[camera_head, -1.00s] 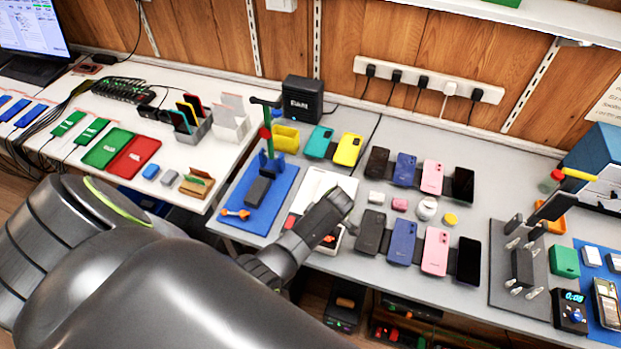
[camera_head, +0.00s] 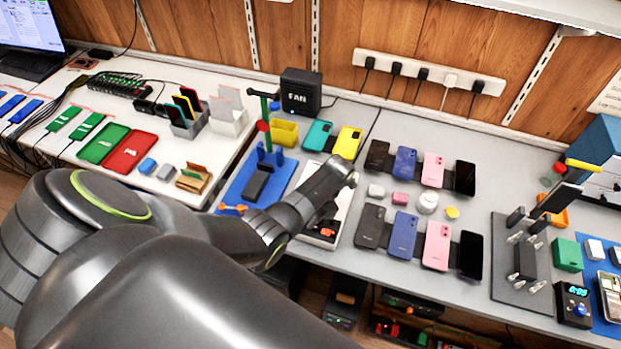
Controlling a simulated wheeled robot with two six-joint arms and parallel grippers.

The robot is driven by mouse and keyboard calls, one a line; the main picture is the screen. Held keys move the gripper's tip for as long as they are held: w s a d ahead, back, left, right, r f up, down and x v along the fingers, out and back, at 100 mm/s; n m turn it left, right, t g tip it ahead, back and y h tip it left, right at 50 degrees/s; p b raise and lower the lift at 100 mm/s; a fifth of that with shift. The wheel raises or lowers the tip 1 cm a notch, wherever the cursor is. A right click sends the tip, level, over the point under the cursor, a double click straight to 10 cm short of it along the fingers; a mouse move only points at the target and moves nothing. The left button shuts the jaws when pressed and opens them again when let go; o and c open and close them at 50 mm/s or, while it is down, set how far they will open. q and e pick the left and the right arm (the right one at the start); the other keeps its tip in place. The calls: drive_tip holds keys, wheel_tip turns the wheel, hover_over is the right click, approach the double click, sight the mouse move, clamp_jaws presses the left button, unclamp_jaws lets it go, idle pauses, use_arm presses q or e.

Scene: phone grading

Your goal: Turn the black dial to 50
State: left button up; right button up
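I cannot make out a black dial with a scale in the head view. A small black device (camera_head: 573,305) at the right front has a lit digital display and a blue knob. My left gripper (camera_head: 345,173) reaches in from the left, over a white tray-like unit (camera_head: 342,222) at the middle of the grey table. It hides much of that unit, and a dial there could be covered. Whether its fingers are open or shut does not show. My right gripper is not in view.
A blue mat (camera_head: 236,190) with a green-posted stand lies left of the gripper. Two rows of phones (camera_head: 436,245) lie to its right. A black box (camera_head: 301,92) with white lettering stands behind. A dark plate with clamps (camera_head: 510,270) is at the right.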

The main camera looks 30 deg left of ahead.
use_arm(q)
drive_tip(key=n+h, duration=0.1)
drive_tip(key=n, duration=0.1)
drive_tip(key=n+g+p, duration=0.1)
drive_tip(key=n, duration=0.2)
drive_tip(key=shift+a+h, duration=0.15)
drive_tip(key=shift+h, duration=0.25)
idle(0.3)
drive_tip(key=o, duration=1)
drive_tip(key=shift+w, duration=0.1)
drive_tip(key=shift+r, duration=0.1)
